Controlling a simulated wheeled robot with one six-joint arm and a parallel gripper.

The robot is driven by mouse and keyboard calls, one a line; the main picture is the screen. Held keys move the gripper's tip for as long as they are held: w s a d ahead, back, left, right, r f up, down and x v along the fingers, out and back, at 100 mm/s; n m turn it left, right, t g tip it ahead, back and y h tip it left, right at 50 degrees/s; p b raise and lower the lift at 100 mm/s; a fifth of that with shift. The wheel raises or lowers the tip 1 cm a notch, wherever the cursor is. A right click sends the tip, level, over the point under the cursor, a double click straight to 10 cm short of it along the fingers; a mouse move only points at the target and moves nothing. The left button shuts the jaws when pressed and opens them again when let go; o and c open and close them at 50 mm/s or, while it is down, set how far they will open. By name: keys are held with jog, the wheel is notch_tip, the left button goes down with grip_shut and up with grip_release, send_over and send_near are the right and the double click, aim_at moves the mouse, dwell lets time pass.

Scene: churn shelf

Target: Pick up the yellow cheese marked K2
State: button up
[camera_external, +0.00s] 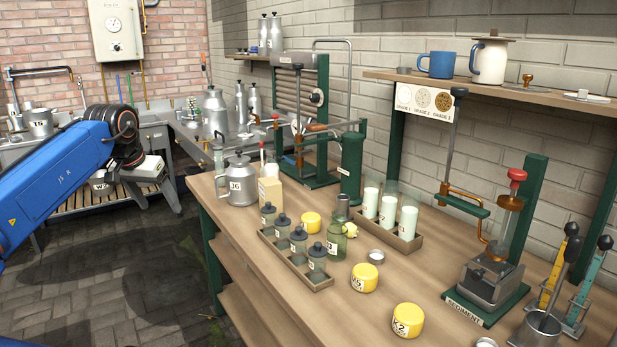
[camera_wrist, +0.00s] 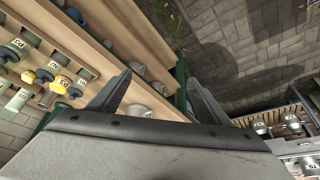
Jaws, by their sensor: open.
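The yellow cheese marked K2 (camera_external: 407,321) is a short round block with a white label on its side. It sits on the wooden bench top near the front edge of the external view, with nothing touching it. I cannot pick it out for sure in the wrist view. My gripper (camera_wrist: 160,76) shows in the wrist view with its two dark fingers apart and nothing between them. It points down past the bench edge toward the lower shelf and floor. My blue arm is at the left of the external view, well away from the cheese.
A second labelled yellow cheese (camera_external: 364,279) stands behind K2, and another yellow piece (camera_external: 311,222) farther back. A wooden rack of dark-capped jars (camera_external: 318,258), a rack of white bottles (camera_external: 408,222) and a sediment press (camera_external: 490,280) stand nearby. Bench around K2's left is clear.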

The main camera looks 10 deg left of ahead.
notch_tip(320, 180, up, 8)
jog(key=w+d+r+m+g, duration=0.1)
jog(key=w+d+r+m, duration=0.2)
jog(key=w+d, duration=0.35)
jog(key=w+d+r+m+g+h, duration=0.1)
jog(key=d+m, duration=0.1)
jog(key=d, duration=0.6)
jog(key=w+d+r+m, duration=0.1)
jog(key=w+d+m, duration=0.1)
jog(key=d, duration=0.6)
jog(key=w+d+r+m+g+h, duration=0.1)
jog(key=d+m, duration=0.1)
jog(key=d, duration=0.6)
jog(key=m+g+y, duration=0.2)
jog(key=m, duration=0.7)
send_over(410, 312)
notch_tip(410, 312, down, 7)
notch_tip(410, 312, down, 16)
jog(key=shift+w+d+r, duration=0.1)
jog(key=shift+f, duration=2.85)
jog(key=c, duration=1.2)
